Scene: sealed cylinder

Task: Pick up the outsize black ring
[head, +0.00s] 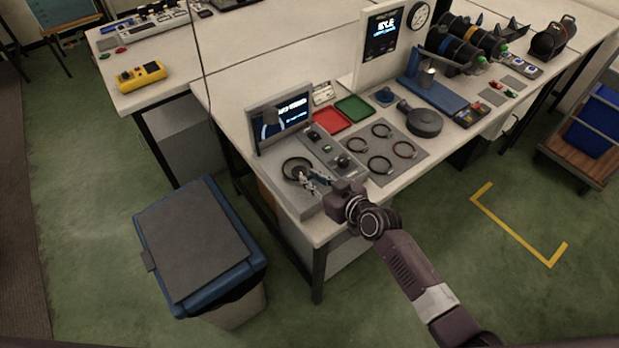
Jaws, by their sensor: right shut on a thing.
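A black ring (286,166) is at the left end of the grey test station (322,152), in front of its small screen. It looks level; whether it touches the surface under it is too small to tell. My right gripper (309,183) reaches in from the lower right and is shut on the near right side of this ring. Several thinner rings, among them one at the back (382,123), lie apart on a grey mat (399,170) to the right. My left gripper is not in view.
A red tray (331,122) and a green tray (354,107) lie behind the station. A round dark-grey pan-like thing (425,122) stands right of the rings. A lidded blue bin (197,240) stands on the floor at left.

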